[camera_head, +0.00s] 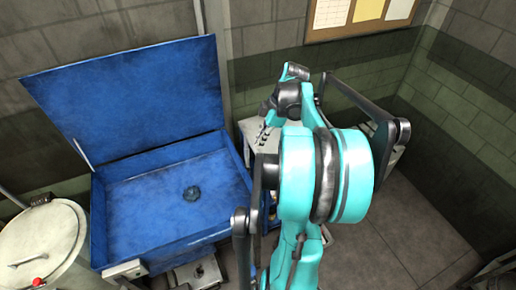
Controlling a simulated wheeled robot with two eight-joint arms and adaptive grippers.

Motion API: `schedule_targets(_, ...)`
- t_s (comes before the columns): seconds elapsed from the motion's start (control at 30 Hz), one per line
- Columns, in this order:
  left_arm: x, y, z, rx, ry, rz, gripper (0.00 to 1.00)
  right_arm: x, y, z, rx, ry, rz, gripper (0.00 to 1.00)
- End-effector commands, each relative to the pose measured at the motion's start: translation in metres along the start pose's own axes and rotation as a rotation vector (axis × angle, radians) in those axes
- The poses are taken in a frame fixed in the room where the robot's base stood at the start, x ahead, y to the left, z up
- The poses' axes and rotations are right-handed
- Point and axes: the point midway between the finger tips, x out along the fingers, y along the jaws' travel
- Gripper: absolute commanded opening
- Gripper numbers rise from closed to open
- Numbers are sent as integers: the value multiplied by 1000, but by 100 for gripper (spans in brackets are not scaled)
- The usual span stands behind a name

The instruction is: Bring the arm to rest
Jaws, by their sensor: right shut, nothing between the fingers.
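My right arm, teal and black, rises through the middle of the camera_head view, with a large round joint close to the camera. Its far end bends over at the top. My right gripper (266,121) seems to be the small dark part there, pointing down and left. It is shut with nothing in it, above or in front of a pale bench or machine top; the gap cannot be judged. My left gripper is out of view.
A blue bin (101,222) with its lid (130,98) raised stands left of my arm. A pale round drum (42,246) stands lower left. Grey floor (385,240) is clear at right.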

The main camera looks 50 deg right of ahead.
Motion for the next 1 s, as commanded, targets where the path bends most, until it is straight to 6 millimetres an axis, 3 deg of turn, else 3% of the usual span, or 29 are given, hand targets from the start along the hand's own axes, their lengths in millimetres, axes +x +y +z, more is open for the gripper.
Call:
schedule_targets(0.73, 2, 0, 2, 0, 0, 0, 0, 2, -2, -5, 6, -5, 2, 0)
schedule_targets(0.87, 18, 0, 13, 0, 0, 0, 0, 28, -21, -35, 67, -39, 30, 0)
schedule_targets(1.0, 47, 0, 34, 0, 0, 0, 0, 82, -67, -85, 204, -76, 120, 0)
